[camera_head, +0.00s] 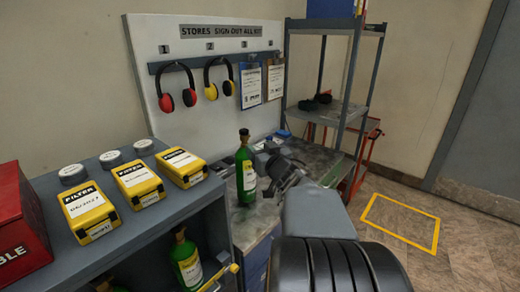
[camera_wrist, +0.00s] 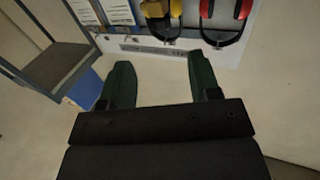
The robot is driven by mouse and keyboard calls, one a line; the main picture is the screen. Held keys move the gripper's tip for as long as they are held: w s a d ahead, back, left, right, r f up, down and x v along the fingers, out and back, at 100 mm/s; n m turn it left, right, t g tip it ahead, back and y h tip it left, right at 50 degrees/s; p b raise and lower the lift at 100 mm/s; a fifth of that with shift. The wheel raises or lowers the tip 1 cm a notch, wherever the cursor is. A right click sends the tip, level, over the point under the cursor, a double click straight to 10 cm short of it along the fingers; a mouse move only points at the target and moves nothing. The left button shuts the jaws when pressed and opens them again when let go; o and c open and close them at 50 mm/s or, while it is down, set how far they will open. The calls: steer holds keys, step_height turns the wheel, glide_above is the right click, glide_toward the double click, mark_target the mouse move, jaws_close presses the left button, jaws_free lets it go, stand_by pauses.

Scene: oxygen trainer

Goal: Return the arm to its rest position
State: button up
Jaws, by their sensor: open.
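My gripper (camera_head: 283,172) is at the end of my arm, just right of a green bottle (camera_head: 245,178) in the head view. In the wrist view my gripper (camera_wrist: 162,84) has its two dark green fingers spread apart, with nothing between them. The bottle stands upright on the grey bench, with a yellow-and-white label and dark cap. It does not show in the wrist view. I cannot tell how far the gripper is from it in depth.
A white board (camera_head: 215,70) with ear defenders and clipboards stands behind the bench. Yellow filter boxes (camera_head: 138,183) and a red box (camera_head: 18,225) are at left. Another green bottle (camera_head: 187,262) is in the shelf below. A metal rack (camera_head: 345,75) stands at right, beside open floor (camera_head: 465,225).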

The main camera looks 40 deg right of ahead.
stand_by(0.3)
steer(key=s+d+f+m+g+h, duration=0.2)
steer(key=s+d+f+g+h, duration=0.15)
steer(key=d+f+g, duration=0.2)
steer(key=s+a+f+m+g, duration=0.1)
steer(key=s+a+f+g, duration=0.3)
steer(key=f+g, duration=0.15)
steer(key=s+a+f+n+g+y, duration=0.1)
steer(key=s+a+y, duration=0.1)
steer(key=a, duration=0.6)
steer(key=s+a+f+n+g+y, duration=0.1)
steer(key=s+a+f+n+y, duration=0.1)
steer(key=a, duration=0.6)
steer(key=s+a+f+n+g+y, duration=0.1)
steer(key=s+a+n+y, duration=0.1)
steer(key=a, duration=0.6)
steer(key=shift+a+f+y, duration=0.4)
steer(key=shift+y, duration=0.25)
steer(key=shift+a+r+n, duration=0.1)
steer(key=shift+a+n, duration=0.2)
steer(key=shift+a, duration=0.1)
